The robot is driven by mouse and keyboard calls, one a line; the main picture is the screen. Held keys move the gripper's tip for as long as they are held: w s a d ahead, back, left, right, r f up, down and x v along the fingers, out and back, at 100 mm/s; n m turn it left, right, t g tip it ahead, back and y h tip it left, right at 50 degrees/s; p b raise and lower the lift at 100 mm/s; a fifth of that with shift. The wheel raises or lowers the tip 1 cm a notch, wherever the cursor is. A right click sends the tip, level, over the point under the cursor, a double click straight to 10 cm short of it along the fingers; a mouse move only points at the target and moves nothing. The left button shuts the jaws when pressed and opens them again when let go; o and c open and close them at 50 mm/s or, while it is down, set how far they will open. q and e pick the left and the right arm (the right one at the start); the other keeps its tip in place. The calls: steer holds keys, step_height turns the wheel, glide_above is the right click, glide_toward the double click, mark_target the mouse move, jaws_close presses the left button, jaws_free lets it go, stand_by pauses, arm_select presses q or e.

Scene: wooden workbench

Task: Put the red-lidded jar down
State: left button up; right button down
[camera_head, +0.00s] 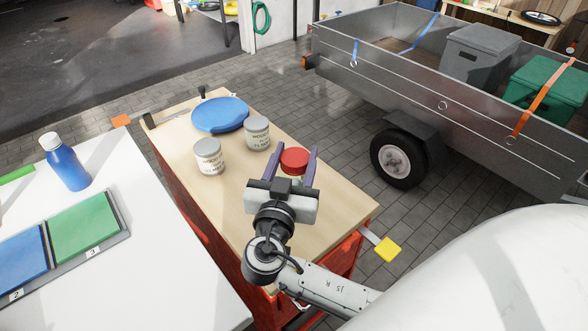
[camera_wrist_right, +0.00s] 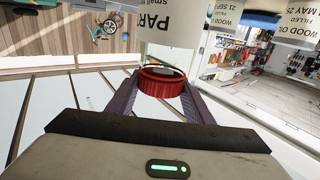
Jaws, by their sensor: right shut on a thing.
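The red-lidded jar (camera_head: 294,160) is between the two purple fingers of my right gripper (camera_head: 294,150), over the near part of the wooden bench top. My right gripper is shut on it; its palm hides the jar's lower front. In the right wrist view the red lid (camera_wrist_right: 162,84) sits between the fingers, and a pale labelled body (camera_wrist_right: 172,24) shows beyond it. I cannot tell whether the jar's base touches the bench. My left gripper is not in view.
Two grey-lidded tins (camera_head: 209,157) (camera_head: 257,133) stand left of the jar, with a blue plate (camera_head: 220,115) behind them. The bench top (camera_head: 340,205) is clear to the right of the gripper. A white table (camera_head: 150,270) is at left; a trailer (camera_head: 440,105) stands behind.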

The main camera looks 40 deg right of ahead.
steer(key=shift+f, duration=1.8)
steer(key=shift+f, duration=0.1)
steer(key=c, duration=0.9)
jaws_free()
